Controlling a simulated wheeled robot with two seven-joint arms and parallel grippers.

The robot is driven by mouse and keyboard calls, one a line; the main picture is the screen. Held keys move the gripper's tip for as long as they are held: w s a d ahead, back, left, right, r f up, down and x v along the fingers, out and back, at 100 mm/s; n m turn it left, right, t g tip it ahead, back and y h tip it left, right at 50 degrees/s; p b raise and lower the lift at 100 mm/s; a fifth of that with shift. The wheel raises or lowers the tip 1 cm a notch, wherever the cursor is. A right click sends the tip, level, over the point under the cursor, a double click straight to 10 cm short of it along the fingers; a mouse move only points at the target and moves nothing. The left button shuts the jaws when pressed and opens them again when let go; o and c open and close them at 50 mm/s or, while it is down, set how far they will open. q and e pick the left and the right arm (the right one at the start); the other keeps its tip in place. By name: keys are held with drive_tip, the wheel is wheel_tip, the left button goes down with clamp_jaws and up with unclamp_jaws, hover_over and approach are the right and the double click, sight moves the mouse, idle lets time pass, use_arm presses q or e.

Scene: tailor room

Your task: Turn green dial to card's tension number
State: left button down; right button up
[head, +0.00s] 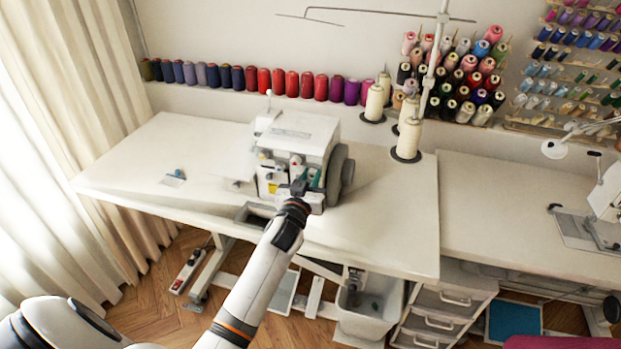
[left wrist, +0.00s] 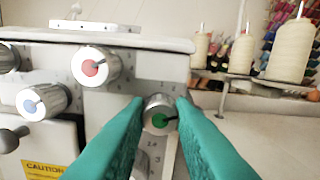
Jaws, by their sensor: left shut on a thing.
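The white sewing machine (head: 300,137) stands on the table in the head view. In the left wrist view its front carries the green dial (left wrist: 160,119), a ribbed metal knob with a green face and a dark pointer mark towards the right. My left gripper (head: 305,180) reaches the machine's front. Its two teal fingers (left wrist: 160,108) are shut on the green dial, one on each side. The fingers hide parts of the scale around the dial, and its numbers are too small to read surely. A small pale card (head: 173,181) lies on the table at left; its writing is unreadable.
A red-faced dial (left wrist: 92,67) sits above left of the green one, and a blue-faced dial (left wrist: 38,102) sits farther left. Thread cones (head: 408,140) stand right of the machine. The table's left part (head: 140,160) is mostly clear.

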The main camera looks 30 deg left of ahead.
use_arm(q)
drive_tip(key=shift+n, duration=0.8)
drive_tip(key=c, duration=1.2)
unclamp_jaws()
drive_tip(key=shift+c, duration=0.2)
drive_tip(key=b+v, duration=0.1)
drive_tip(key=v, duration=1.1)
drive_tip(key=shift+s+f, duration=0.1)
drive_tip(key=shift+f, duration=0.05)
